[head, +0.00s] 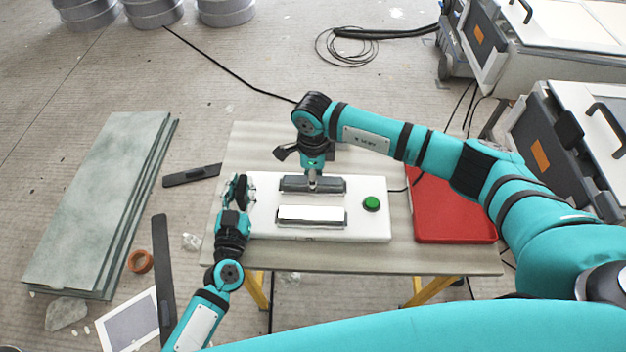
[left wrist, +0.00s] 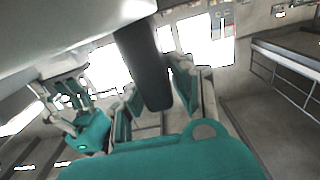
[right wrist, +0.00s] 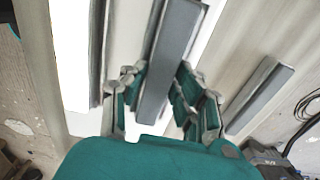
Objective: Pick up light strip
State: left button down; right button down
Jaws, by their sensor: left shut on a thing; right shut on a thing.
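A white board (head: 375,230) lies on the table and carries a long, bright white strip (head: 310,215) with grey ends. Behind it is a dark grey bar-shaped strip (head: 328,185). My right gripper (head: 312,182) points down at this strip. In the right wrist view its fingers are shut on the grey strip (right wrist: 170,60); I cannot tell whether the strip is lifted. My left gripper (head: 241,188) is at the board's left end. In the left wrist view its fingers are shut on a dark bar (left wrist: 143,65) beside a white slab. That bar is mostly hidden in the head view.
A green button (head: 371,203) sits on the board's right part. A red tray (head: 453,215) lies at the right of the table (head: 260,147). Grey-green panels (head: 100,200) lie on the floor at left. Wheeled cases (head: 560,140) stand at right. Cables run across the floor.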

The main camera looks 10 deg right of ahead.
pick_arm(q)
jog(key=c, duration=1.1)
grip_release()
jog(key=shift+o, duration=0.2)
pick_arm(e)
notch_tip(320, 180, up, 10)
